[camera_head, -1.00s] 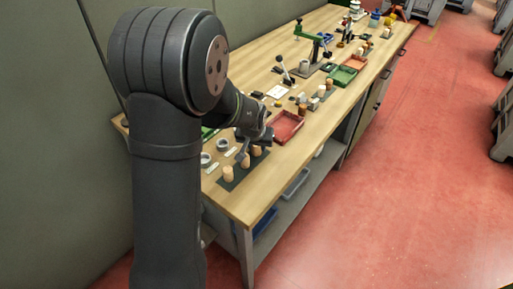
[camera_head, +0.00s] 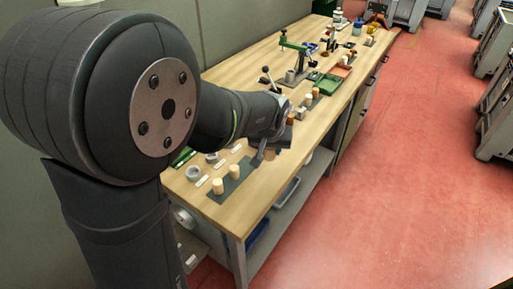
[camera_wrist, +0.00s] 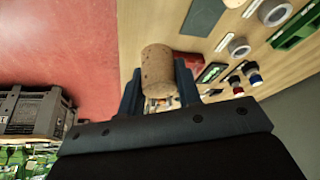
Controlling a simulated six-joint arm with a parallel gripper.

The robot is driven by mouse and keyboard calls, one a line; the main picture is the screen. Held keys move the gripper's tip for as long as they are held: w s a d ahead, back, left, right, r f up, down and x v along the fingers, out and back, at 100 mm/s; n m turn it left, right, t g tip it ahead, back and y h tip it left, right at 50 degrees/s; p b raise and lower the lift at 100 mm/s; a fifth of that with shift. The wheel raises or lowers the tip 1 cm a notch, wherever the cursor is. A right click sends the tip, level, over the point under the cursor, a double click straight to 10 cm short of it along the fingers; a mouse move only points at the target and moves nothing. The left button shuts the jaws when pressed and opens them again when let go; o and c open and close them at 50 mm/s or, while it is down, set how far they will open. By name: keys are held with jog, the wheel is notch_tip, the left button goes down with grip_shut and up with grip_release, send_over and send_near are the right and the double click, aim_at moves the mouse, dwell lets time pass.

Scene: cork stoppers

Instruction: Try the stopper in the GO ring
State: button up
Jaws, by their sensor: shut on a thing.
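My gripper (camera_head: 259,156) is shut on a tan cork stopper (camera_wrist: 157,68), which sits between the two dark fingers in the wrist view. The stopper is held up off the bench; in the head view I cannot make it out. Two grey rings stand on the bench, one (camera_head: 193,173) nearer and one (camera_head: 211,157) farther; they also show at the upper right of the wrist view, apart from the stopper. I cannot read which is the GO ring. Two more stoppers (camera_head: 233,171) stand on a dark mat (camera_head: 243,165) beside the rings.
White label strips (camera_head: 202,181) lie by the rings. A green tray (camera_wrist: 298,28) lies beyond the rings. The bench's front edge is close to my gripper.

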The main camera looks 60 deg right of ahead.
jog(key=shift+s+r, duration=0.35)
jog(key=shift+s, duration=0.15)
jog(key=shift+a+r, duration=0.1)
jog(key=shift+r, duration=0.05)
jog(key=w+a+n+t, duration=0.1)
jog(key=w+a+n, duration=0.1)
jog(key=w+a, duration=0.35)
jog(key=w+a+f+n+y, duration=0.1)
jog(key=w+a+n, duration=0.15)
jog(key=w, duration=0.65)
jog(key=w+a+n+t, duration=0.1)
jog(key=w+a+n, duration=0.1)
jog(key=w+a, duration=0.4)
jog(key=shift+m+y, duration=0.25)
jog(key=shift+y, duration=0.05)
jog(key=shift+s+x, duration=0.25)
jog(key=shift+x, duration=1.45)
jog(key=shift+s+x, duration=0.2)
jog(key=shift+x, duration=1.55)
jog(key=shift+a+f, duration=0.1)
jog(key=shift+f, duration=0.65)
jog(key=o, duration=1)
jog(key=shift+o, duration=0.2)
